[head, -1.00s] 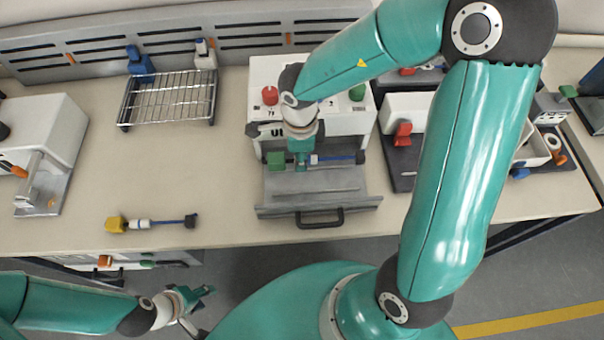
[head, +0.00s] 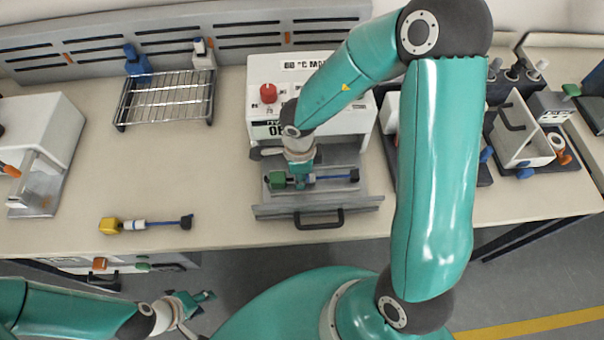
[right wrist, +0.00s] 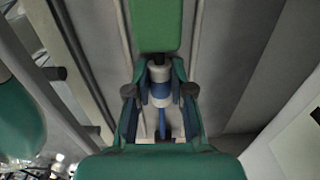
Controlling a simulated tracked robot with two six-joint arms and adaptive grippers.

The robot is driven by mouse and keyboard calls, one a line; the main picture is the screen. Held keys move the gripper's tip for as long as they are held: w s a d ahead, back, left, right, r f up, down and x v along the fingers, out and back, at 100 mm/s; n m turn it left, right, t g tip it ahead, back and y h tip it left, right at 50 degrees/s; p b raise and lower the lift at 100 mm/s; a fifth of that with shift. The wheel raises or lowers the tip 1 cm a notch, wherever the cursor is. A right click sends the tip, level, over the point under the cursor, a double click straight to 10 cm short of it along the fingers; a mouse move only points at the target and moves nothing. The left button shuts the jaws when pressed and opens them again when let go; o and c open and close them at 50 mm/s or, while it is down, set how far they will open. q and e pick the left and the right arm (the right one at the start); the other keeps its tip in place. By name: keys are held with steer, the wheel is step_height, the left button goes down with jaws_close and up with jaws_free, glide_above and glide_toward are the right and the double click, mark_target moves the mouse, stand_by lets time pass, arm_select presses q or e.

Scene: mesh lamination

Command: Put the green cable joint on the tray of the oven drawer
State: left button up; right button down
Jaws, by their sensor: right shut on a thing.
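The green cable joint has a green block (head: 277,180), a white and blue middle and a blue cable with a black end (head: 353,175). It lies level over the tray (head: 340,198) of the pulled-out oven drawer. I cannot tell whether it touches the tray. My right gripper (head: 301,182) points down and is shut on the joint's middle. In the right wrist view its fingers (right wrist: 160,100) flank the white and blue part (right wrist: 160,82), with the green block (right wrist: 158,25) beyond. My left gripper (head: 200,304) is open and empty in front of the bench.
The oven (head: 265,110) stands behind the drawer, whose dark handle (head: 319,219) faces front. A yellow cable joint (head: 111,225) lies on the bench at left. A wire rack (head: 166,100) stands at back left. A white bin (head: 522,140) stands at right.

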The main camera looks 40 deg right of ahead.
steer(key=c, duration=1.3)
jaws_free()
steer(key=shift+f, duration=0.1)
step_height(320, 180, up, 12)
steer(key=p, duration=0.2)
steer(key=shift+p, duration=0.4)
